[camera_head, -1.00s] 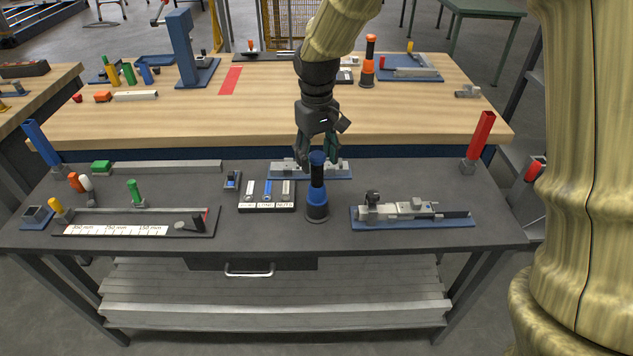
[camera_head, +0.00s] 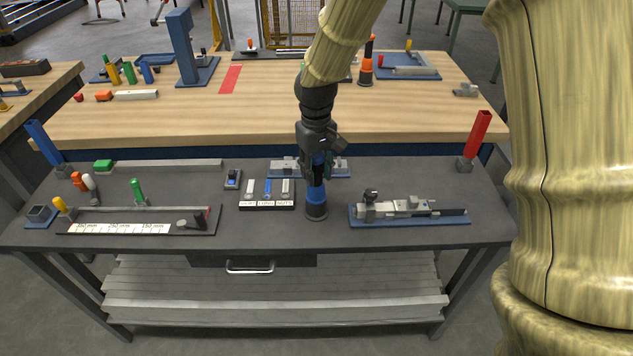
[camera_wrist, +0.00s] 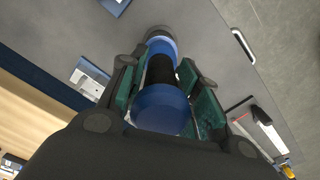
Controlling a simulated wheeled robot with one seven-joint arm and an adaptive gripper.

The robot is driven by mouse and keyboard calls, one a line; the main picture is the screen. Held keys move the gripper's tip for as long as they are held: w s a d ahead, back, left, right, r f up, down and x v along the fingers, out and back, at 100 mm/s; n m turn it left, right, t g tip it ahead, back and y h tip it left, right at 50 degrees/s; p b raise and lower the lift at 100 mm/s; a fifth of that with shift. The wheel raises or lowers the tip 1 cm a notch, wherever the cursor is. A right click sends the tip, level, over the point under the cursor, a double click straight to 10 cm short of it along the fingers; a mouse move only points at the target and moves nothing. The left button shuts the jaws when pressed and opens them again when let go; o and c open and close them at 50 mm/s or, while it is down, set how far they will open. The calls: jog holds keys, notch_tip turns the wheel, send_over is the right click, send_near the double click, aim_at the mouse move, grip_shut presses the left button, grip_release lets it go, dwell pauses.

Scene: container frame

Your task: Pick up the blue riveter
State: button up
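The blue riveter (camera_head: 316,196) stands upright on the dark grey workbench, with a blue band, a dark base and a black neck. Its blue top (camera_wrist: 161,108) shows large in the wrist view, between the two green-padded fingers. My gripper (camera_head: 318,172) is around the upper part of the riveter. In the wrist view, my gripper (camera_wrist: 165,92) has a finger on each side of the black neck. The fingers look spread, with a small gap on at least one side. The arm hides part of the riveter's top in the head view.
A blue-based fixture (camera_head: 408,212) lies right of the riveter, and another fixture (camera_head: 284,168) lies just behind it. A small labelled tray (camera_head: 267,207) stands close on its left. A red upright holder (camera_head: 477,135) is at the bench's right end. Bare bench lies in front.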

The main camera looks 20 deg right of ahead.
jog(key=c, duration=0.4)
jog(key=shift+c, duration=0.2)
jog(key=shift+r, duration=0.1)
jog(key=shift+w+r, duration=0.1)
jog(key=shift+r, duration=0.4)
notch_tip(320, 180, up, 9)
jog(key=shift+f+b, duration=0.1)
jog(key=shift+b, duration=0.95)
